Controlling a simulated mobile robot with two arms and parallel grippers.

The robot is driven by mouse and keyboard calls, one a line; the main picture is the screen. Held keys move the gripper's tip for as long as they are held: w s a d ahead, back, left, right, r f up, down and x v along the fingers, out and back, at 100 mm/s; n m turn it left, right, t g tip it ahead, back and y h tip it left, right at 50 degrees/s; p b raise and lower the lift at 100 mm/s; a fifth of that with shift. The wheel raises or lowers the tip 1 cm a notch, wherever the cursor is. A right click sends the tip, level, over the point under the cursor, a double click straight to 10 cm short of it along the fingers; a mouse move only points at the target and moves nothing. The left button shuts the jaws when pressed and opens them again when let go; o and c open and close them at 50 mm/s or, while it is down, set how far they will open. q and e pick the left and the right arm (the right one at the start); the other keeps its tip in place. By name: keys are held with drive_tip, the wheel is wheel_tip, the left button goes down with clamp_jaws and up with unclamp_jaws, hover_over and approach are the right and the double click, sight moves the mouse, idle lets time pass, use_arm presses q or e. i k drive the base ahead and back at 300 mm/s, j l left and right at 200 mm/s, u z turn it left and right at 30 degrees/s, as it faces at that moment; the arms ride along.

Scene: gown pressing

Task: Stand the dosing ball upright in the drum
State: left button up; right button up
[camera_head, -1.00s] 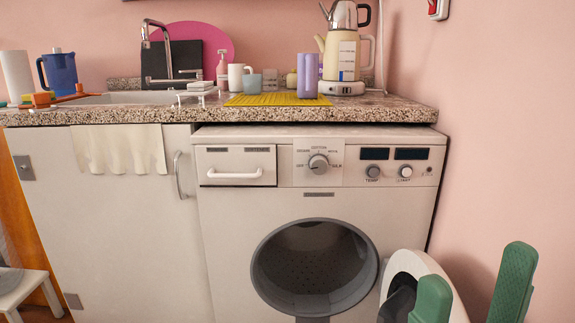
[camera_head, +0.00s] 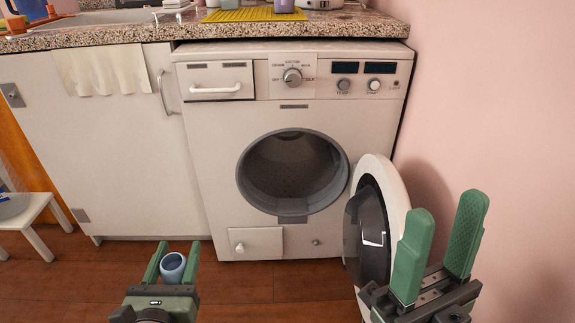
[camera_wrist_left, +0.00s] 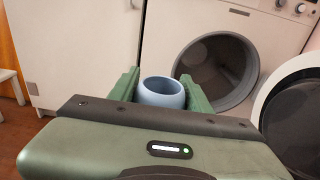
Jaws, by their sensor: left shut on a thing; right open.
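The dosing ball (camera_head: 173,267) is a small blue round cup with an open top. My left gripper (camera_head: 174,262) is shut on it, in front of and below the washer at the lower left. In the left wrist view the dosing ball (camera_wrist_left: 162,92) sits between the two green fingers with its opening up. The drum (camera_head: 292,170) is the dark round opening in the washer front; no object is visible inside it. It also shows in the left wrist view (camera_wrist_left: 215,72). My right gripper (camera_head: 440,240) is open and empty at the lower right, fingers pointing up.
The round washer door (camera_head: 372,225) is swung open to the right, close to my right gripper. A drawer (camera_head: 215,80) and knob panel are above the drum. The counter (camera_head: 120,36) overhangs the washer. A white stool (camera_head: 38,212) stands at left.

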sight(290, 195)
drive_tip(key=i+j, duration=0.25)
drive_tip(key=i+j+z, duration=0.15)
drive_tip(key=j, duration=0.3)
drive_tip(key=i+j, duration=0.3)
drive_tip(key=z, duration=1.5)
